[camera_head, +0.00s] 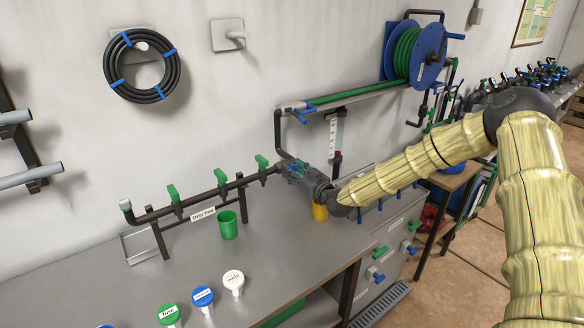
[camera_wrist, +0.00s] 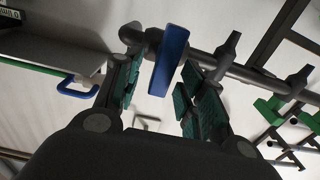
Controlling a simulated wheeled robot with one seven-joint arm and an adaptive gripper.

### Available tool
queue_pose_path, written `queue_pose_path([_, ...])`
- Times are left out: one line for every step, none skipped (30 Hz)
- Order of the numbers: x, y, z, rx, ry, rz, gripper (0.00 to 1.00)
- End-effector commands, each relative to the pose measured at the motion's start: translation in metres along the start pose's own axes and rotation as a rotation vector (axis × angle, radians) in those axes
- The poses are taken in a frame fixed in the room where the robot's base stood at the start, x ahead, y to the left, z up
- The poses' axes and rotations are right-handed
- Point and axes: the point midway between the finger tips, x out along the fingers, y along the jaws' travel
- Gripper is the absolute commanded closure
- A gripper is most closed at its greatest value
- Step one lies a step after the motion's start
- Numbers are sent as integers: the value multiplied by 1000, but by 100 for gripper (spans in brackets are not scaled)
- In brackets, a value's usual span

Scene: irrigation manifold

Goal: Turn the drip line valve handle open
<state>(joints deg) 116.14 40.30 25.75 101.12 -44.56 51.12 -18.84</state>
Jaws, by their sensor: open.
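A dark pipe (camera_head: 150,215) with upright green handles runs along the back of the bench, and a "Drip line" label (camera_head: 203,214) hangs below it. My gripper (camera_head: 294,171) is at the right end of this pipe. In the wrist view a blue handle (camera_wrist: 169,60) on a dark pipe (camera_wrist: 245,75) stands between the open fingers of my gripper (camera_wrist: 159,85). A gap shows on both sides of the handle, so the fingers look apart from it. In the head view my gripper mostly hides this handle. Green handles (camera_wrist: 268,110) show to the right in the wrist view.
A green cup (camera_head: 228,226) stands in front of the pipe, and a yellow cup (camera_head: 320,212) is below my gripper. Round labelled pieces (camera_head: 203,297) stand at the bench front. The left bench top is mostly clear.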

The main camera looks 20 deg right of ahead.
Motion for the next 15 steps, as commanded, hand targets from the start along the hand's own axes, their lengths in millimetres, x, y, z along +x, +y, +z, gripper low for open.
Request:
queue_pose_path([4, 0, 0, -1, 0, -1, 60])
queue_pose_path([6, -1, 0, 0, 0, -1, 60])
queue_pose_path([8, -1, 0, 0, 0, -1, 60])
queue_pose_path([10, -1, 0, 0, 0, -1, 60])
queue_pose_path([11, 0, 0, 1, 0, 0, 60])
queue_pose_path([12, 0, 0, 1, 0, 0, 60])
queue_pose_path([12, 0, 0, 1, 0, 0, 60])
queue_pose_path([12, 0, 0, 1, 0, 0, 60])
queue_pose_path([12, 0, 0, 1, 0, 0, 60])
queue_pose_path([12, 0, 0, 1, 0, 0, 60])
queue_pose_path([12, 0, 0, 1, 0, 0, 60])
queue_pose_path([12, 0, 0, 1, 0, 0, 60])
queue_pose_path([12, 0, 0, 1, 0, 0, 60])
queue_pose_path([12, 0, 0, 1, 0, -1, 60])
queue_pose_path([12, 0, 0, 1, 0, -1, 63])
